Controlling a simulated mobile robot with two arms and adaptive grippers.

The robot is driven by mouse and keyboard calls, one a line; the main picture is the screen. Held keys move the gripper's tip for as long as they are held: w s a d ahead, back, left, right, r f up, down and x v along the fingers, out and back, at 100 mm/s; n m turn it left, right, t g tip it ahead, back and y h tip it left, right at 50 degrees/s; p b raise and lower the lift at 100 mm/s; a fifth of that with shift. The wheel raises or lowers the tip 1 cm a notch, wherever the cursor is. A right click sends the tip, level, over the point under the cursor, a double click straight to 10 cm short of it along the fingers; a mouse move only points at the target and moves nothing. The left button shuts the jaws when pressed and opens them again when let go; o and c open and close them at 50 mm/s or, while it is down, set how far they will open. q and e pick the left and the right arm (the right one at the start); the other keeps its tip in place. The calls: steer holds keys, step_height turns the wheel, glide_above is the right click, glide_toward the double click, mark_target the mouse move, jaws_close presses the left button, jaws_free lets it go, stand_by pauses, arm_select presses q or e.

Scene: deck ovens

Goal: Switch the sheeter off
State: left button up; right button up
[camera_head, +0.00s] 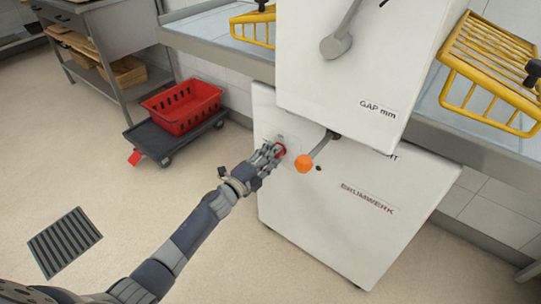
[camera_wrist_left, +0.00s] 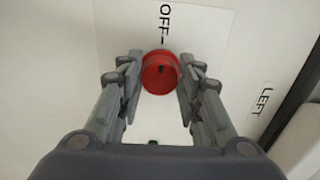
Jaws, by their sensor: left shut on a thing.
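The sheeter (camera_head: 330,210) is a white machine with "GAP mm" on its upper housing and "BRUMWERK" on its lower body. A red round knob (camera_wrist_left: 160,73) sits on its face, under an "OFF" label (camera_wrist_left: 165,20), with a dark mark near its middle. In the head view the red knob (camera_head: 280,150) is partly hidden by my left gripper (camera_head: 270,154). My left gripper, also in the left wrist view (camera_wrist_left: 160,80), has its fingers on both sides of the knob and is shut on it. My right gripper is not in view.
Yellow wire guards (camera_head: 490,70) flank the sheeter. A red crate (camera_head: 183,107) stands on a dark dolly (camera_head: 150,140). A floor grate (camera_head: 64,242) lies at left; the floor between is clear.

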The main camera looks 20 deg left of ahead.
arm_select(q)
steer(key=o, duration=1.1)
steer(key=shift+c, duration=0.2)
steer(key=v, duration=1.2)
